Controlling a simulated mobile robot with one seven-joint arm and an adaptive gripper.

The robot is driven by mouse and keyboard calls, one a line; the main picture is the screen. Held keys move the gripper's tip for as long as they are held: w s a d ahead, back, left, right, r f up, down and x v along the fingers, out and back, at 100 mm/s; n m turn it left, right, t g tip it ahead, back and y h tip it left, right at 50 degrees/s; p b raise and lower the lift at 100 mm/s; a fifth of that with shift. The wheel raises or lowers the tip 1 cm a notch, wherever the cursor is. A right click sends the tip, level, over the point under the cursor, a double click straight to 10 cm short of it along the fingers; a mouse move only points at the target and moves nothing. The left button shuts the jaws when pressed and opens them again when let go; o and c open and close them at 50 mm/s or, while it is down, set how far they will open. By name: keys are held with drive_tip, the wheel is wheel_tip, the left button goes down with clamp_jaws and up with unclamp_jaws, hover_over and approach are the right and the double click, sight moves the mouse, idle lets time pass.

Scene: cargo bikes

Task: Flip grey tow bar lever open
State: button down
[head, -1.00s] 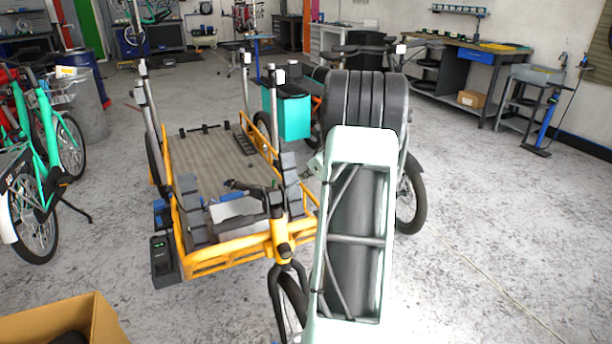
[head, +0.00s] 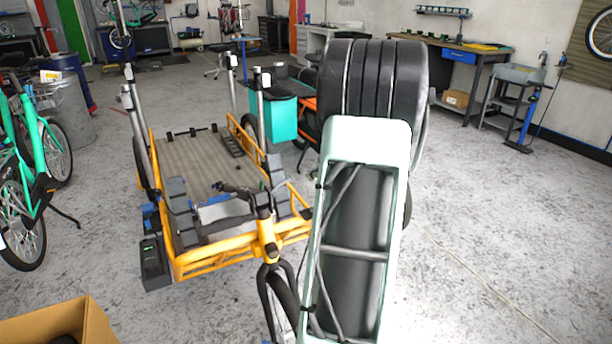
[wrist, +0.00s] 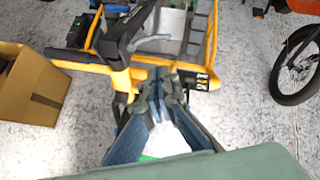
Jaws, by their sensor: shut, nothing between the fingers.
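I cannot tell for sure that this part is the lever. My gripper (wrist: 162,76) is shut and empty, its fingertips over or near the yellow bar, below and right of the grey part. Contact cannot be told. The gripper is not visible in the head view.
A cardboard box (head: 60,325) stands at the front left; it also shows in the wrist view (wrist: 25,90). Teal bikes (head: 40,150) stand at the left. A bike wheel (wrist: 300,65) is at the right of the wrist view.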

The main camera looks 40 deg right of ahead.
drive_tip(key=s+d+f+m+p, duration=0.1)
drive_tip(key=p, duration=0.1)
drive_tip(key=m+b, duration=0.1)
approach(287, 180)
drive_tip(key=s+f+x, duration=0.1)
drive_tip(key=x, duration=0.5)
drive_tip(key=shift+w+d+f+t+y, duration=0.2)
drive_tip(key=shift+w+f+t+y, duration=0.1)
drive_tip(key=shift+w+y, duration=0.1)
drive_tip(key=shift+w+r+n+p, duration=0.35)
drive_tip(key=shift+w+n+p, duration=0.05)
drive_tip(key=shift+n+p, duration=0.15)
drive_tip(key=shift+w+n+y, duration=0.25)
drive_tip(key=shift+w+y, duration=0.05)
drive_tip(key=shift+a, duration=0.1)
drive_tip(key=shift+r, duration=0.1)
